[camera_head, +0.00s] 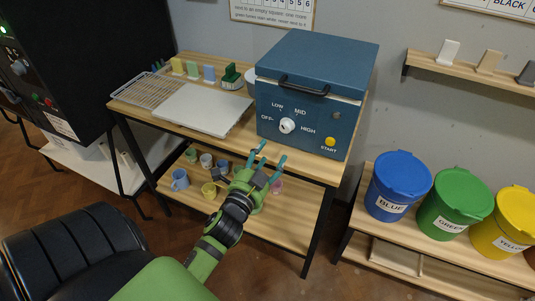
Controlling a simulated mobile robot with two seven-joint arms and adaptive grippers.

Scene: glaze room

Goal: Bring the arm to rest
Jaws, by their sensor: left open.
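My left arm reaches up from the bottom of the head view. Its green gripper (265,161) is open and empty, with its fingers apart. It is in front of the wooden table's front edge (210,139), below and left of the blue kiln's dial. I cannot tell whether the gripper touches anything. My right gripper does not show.
A blue kiln (272,112) and a white board (205,108) are on the table. Several mugs (180,179) stand on its lower shelf. Lidded blue (398,182), green (455,202) and yellow (508,222) buckets stand at the right. Floor shows at the bottom.

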